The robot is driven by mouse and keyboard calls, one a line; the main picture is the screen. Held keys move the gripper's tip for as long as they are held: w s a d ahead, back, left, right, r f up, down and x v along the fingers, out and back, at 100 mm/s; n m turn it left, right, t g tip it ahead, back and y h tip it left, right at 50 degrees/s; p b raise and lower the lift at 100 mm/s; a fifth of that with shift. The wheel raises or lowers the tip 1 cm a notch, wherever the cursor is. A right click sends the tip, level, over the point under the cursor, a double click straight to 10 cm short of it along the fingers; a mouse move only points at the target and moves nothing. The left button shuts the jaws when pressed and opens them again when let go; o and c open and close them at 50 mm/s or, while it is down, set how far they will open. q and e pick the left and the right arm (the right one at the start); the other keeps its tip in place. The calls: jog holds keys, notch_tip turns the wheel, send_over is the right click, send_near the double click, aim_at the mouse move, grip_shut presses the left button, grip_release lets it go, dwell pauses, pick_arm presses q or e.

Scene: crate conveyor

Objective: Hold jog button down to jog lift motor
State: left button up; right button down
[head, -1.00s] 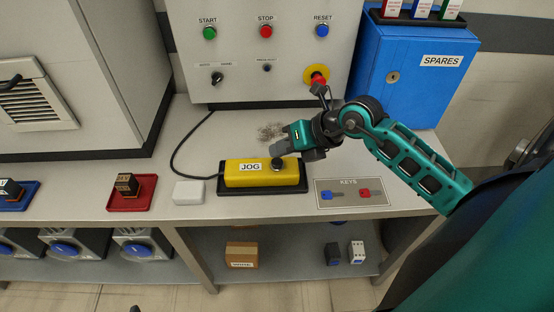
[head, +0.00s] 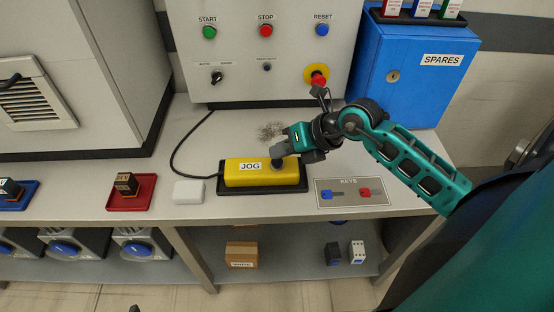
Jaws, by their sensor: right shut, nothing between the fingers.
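The yellow jog box (head: 246,179), labelled JOG, lies on a black base on the bench, with a cable running from its left side up to the control panel. Its dark round button (head: 277,164) is at the right part of the top, mostly hidden by my right gripper. My right gripper (head: 279,153) is shut and empty, with its fingertips down at the button. They appear to touch it, though the exact contact is hidden. My left gripper is not in view.
The control panel (head: 240,90) with green, red and blue buttons and a red emergency stop (head: 318,80) stands behind. A blue SPARES cabinet (head: 400,100) is at right. A keys plate (head: 352,199), white block (head: 188,192) and red tray (head: 145,205) lie on the bench.

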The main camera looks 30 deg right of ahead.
aim_at(282, 161)
jog(key=shift+f, duration=0.6)
dwell(1.9)
jog(key=shift+r, duration=0.1)
dwell(1.1)
jog(key=shift+r+p, duration=0.75)
jog(key=shift+r, duration=0.1)
notch_tip(282, 161, up, 5)
jog(key=p, duration=0.5)
jog(key=shift+r, duration=0.1)
